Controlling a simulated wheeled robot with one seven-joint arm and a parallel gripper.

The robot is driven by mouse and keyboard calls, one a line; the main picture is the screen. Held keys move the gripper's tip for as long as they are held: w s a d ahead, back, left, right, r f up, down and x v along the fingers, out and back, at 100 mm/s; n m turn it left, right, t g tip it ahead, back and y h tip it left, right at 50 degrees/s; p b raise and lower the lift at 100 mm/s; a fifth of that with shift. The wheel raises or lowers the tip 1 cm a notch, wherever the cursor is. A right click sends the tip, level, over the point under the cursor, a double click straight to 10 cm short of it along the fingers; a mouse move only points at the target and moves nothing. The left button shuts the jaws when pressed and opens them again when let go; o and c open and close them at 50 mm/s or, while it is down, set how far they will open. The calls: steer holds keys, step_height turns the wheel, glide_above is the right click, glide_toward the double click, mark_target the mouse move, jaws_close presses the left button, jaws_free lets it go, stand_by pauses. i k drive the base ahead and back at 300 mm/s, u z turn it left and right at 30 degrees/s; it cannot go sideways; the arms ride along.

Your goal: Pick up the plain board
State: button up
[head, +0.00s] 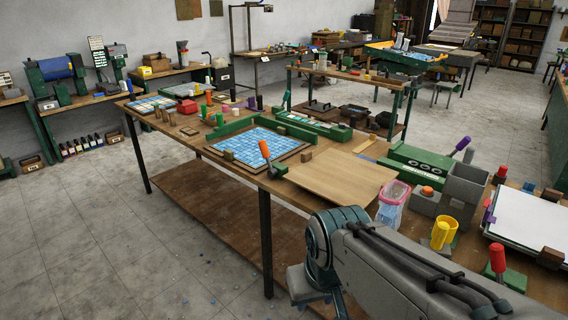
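The plain board (335,180) is a flat, bare, light-brown wooden sheet in the head view. It lies on the near part of the long wooden workbench, close to its front edge. Its front corner is near my arm, which crosses the lower right of the picture. My gripper does not show in this view. I cannot see whether anything is under the board.
Left of the board are a blue mosaic sheet (258,143) in a frame and an orange-handled tool (270,160). To its right stand a clear bag-lined cup (391,204), grey bins (464,189) and a green block with round holes (414,164).

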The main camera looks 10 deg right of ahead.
mark_target(343, 179)
steer(key=u, duration=0.15)
steer(key=i, duration=0.85)
steer(key=z, duration=0.8)
steer(key=i, duration=0.7)
steer(key=z, duration=0.65)
